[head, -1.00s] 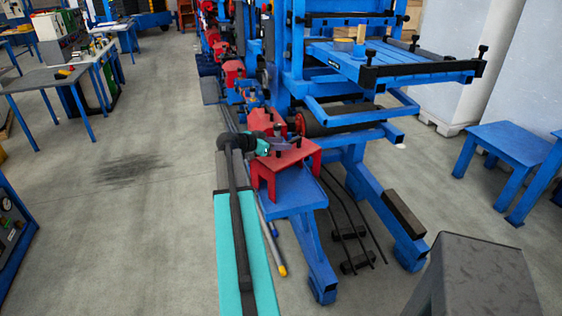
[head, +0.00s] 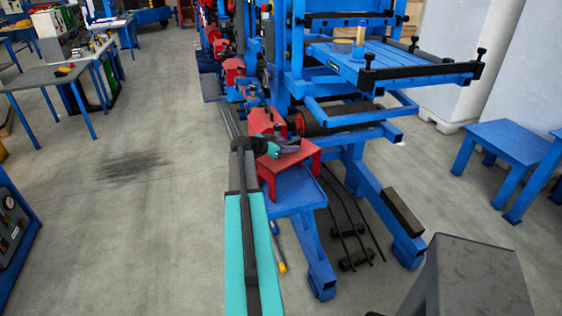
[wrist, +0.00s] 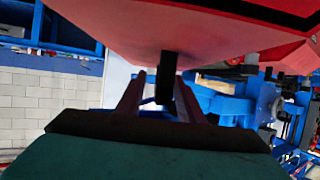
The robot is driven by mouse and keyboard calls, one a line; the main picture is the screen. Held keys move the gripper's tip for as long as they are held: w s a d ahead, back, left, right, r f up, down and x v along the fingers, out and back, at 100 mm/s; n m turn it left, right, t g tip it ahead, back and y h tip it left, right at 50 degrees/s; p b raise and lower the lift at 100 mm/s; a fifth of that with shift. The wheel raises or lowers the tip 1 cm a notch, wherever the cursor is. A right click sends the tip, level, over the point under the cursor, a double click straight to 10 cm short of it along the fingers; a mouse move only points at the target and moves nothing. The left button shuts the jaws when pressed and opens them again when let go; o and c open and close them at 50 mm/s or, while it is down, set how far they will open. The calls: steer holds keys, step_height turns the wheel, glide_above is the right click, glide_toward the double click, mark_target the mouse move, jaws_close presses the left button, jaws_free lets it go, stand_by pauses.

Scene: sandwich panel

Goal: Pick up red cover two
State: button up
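Several red covers stand along the blue machine line in the head view. The nearest red cover (head: 302,158) sits on a blue stand, with another red cover (head: 264,121) just behind it. I cannot tell which is number two. My gripper (head: 290,147) is at the nearest cover's top in the head view. In the wrist view a red cover (wrist: 200,35) fills the upper part. A dark upright handle-like piece (wrist: 167,72) shows between the two fingers of my gripper (wrist: 159,76). The fingers look apart, with gaps; I cannot tell whether they touch it.
The blue machine frame (head: 350,175) stands close on the right, with a blue table (head: 400,58) above. Black bars (head: 350,228) lie on the floor under the frame. The floor at left (head: 130,235) is clear. A blue stool (head: 510,145) stands at the far right.

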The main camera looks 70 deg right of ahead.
stand_by(0.3)
jaws_close()
stand_by(1.2)
steer(key=shift+r, duration=0.1)
